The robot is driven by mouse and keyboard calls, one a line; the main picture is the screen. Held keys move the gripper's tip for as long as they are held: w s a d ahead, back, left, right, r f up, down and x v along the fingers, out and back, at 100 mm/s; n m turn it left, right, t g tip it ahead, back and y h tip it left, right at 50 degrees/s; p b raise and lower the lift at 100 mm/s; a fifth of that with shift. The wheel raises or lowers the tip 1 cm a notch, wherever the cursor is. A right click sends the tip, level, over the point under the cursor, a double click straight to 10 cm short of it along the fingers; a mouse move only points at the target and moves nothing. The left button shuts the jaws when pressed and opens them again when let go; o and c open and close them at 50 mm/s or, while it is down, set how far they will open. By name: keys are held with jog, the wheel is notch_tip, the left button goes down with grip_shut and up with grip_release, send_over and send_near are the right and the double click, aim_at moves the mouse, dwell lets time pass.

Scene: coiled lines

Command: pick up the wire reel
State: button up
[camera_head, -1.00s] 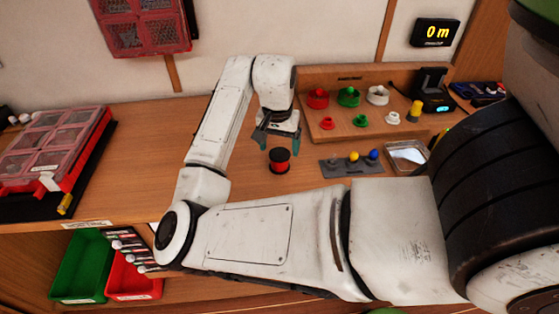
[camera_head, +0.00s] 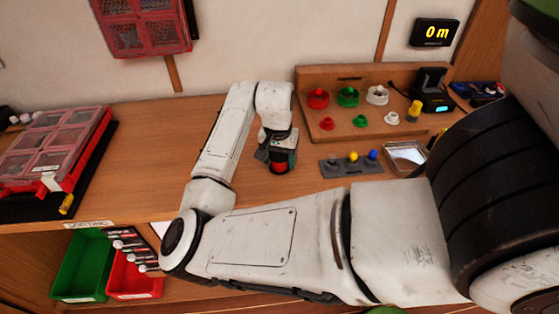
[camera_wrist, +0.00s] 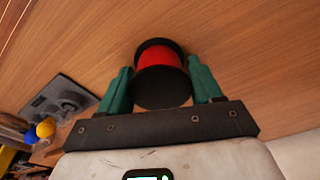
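The wire reel (camera_head: 279,168) stands on the wooden worktop, with red winding between black flanges. In the head view my gripper is right above it and hides its top. In the wrist view the reel (camera_wrist: 160,75) sits between the two green fingers of my gripper (camera_wrist: 161,72), one on each side. The fingers are apart, with the reel in the space between them. A narrow gap seems to show at each side, but contact at the fingertips is hard to judge.
A grey holder (camera_head: 350,164) with yellow and blue knobs lies right of the reel. Behind it is a wooden stand (camera_head: 345,132) with coloured spools. A metal tray (camera_head: 406,156) is further right. The worktop left of my arm is clear up to the red case (camera_head: 50,150).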

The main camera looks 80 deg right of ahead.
jog(key=c, duration=0.6)
jog(key=shift+r, duration=0.15)
